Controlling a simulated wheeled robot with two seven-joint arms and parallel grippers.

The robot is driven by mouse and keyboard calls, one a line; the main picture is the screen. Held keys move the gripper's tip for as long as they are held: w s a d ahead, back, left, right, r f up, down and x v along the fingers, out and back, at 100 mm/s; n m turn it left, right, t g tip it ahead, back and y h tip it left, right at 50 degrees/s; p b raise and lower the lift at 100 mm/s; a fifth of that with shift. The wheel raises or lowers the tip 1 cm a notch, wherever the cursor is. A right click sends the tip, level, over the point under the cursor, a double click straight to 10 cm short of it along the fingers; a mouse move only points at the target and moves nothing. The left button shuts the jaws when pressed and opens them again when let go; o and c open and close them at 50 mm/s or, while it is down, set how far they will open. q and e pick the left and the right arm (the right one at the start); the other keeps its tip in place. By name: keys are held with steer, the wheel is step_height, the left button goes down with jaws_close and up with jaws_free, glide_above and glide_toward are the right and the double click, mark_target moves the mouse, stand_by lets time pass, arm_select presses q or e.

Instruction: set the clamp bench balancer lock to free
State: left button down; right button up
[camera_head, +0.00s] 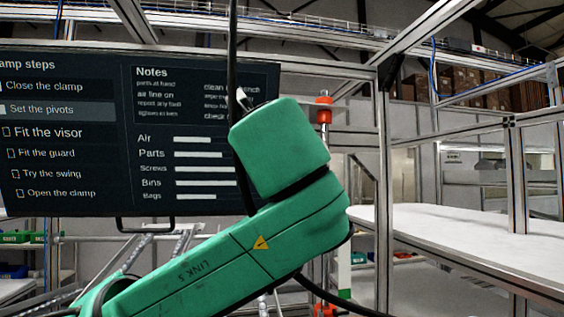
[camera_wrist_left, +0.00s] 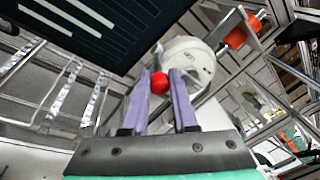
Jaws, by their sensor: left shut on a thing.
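In the left wrist view, my left gripper (camera_wrist_left: 163,75) has its two purple fingers shut on a small red ball-shaped knob (camera_wrist_left: 159,84). The knob sits in front of a round white housing (camera_wrist_left: 190,60), which looks like the balancer. Markings on the housing are too small to read, so the lock's setting cannot be told. In the head view, my green left arm crosses the middle and hides the gripper, the knob and most of that area. My right gripper is in neither view.
A dark screen (camera_head: 60,130) listing clamp steps stands behind my arm at the left. A red-orange cylinder (camera_wrist_left: 242,32) is beside the white housing. Metal frame posts (camera_head: 383,200) rise right of my arm. A white bench top (camera_head: 460,235) at the right looks clear.

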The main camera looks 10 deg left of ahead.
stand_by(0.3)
arm_select(q)
steer(key=shift+f+b, duration=0.35)
steer(key=shift+b, duration=0.3)
steer(key=f+t+b, duration=0.1)
steer(key=t+b, duration=0.1)
steer(key=b, duration=0.1)
steer(key=w+f+m+t+b, duration=0.1)
steer(key=t+b, duration=0.1)
steer(key=b, duration=0.1)
steer(key=w+f+m+t+b, duration=0.1)
steer(key=t+b, duration=0.2)
steer(key=b, duration=0.1)
steer(key=shift+a, duration=0.4)
steer(key=shift+s, duration=0.1)
steer(key=c, duration=0.9)
jaws_free()
steer(key=shift+o, duration=1.1)
steer(key=shift+w+f, duration=0.1)
steer(key=shift+w, duration=0.15)
